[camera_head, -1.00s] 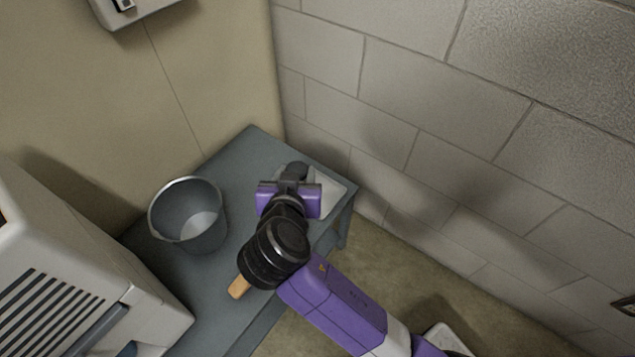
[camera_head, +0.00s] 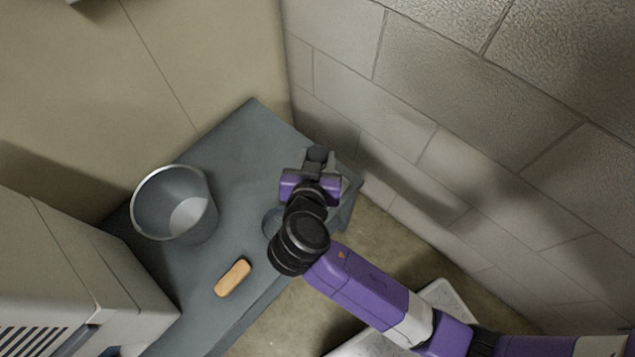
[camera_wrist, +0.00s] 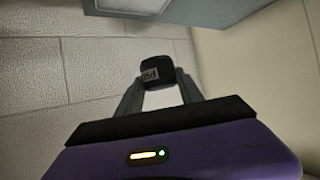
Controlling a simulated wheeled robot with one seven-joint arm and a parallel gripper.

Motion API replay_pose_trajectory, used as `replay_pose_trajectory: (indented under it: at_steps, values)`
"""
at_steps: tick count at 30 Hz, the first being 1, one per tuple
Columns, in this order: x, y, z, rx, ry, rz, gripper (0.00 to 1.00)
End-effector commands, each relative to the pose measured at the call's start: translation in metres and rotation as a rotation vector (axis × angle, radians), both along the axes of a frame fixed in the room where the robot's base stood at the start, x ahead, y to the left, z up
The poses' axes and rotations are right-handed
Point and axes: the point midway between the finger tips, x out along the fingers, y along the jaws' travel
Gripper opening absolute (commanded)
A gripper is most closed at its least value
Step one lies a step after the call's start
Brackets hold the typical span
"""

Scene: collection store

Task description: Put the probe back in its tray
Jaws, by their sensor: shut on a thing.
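My gripper (camera_head: 318,160) is above the right end of the grey table, close to the block wall. In the wrist view the gripper (camera_wrist: 160,92) is shut on a dark, block-like thing with a small pale label (camera_wrist: 157,72), which I take to be the probe. Its lettering is too small to read fully. A pale tray-like thing (camera_head: 346,180) shows only in part beside the gripper at the table's right end. My gripper and wrist hide most of it, so I cannot tell what it holds.
A grey metal bucket (camera_head: 175,205) stands on the grey table (camera_head: 240,160). A tan block (camera_head: 233,277) lies near the front edge. A round bluish dish (camera_head: 272,222) is partly behind my arm. A pale cabinet (camera_head: 60,260) stands at left; a pale speckled surface (camera_head: 445,298) is lower right.

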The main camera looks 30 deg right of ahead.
Motion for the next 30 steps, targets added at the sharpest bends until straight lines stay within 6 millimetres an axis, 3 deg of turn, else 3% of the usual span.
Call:
replay_pose_trajectory:
  at_steps: [1,3,9,17,24,30]
  values:
    - [-0.001,0.0,-0.017,-0.003,0.003,0.002,0.0]
    - [0.0,0.001,-0.034,-0.003,0.003,0.002,0.0]
    - [0.0,0.0,-0.071,-0.001,-0.001,0.001,0.0]
    - [0.0,0.0,-0.087,0.0,-0.001,0.001,0.0]
    - [0.0,0.0,-0.121,-0.002,0.0,0.001,0.0]
    - [0.001,0.0,-0.123,0.0,-0.003,0.001,0.0]
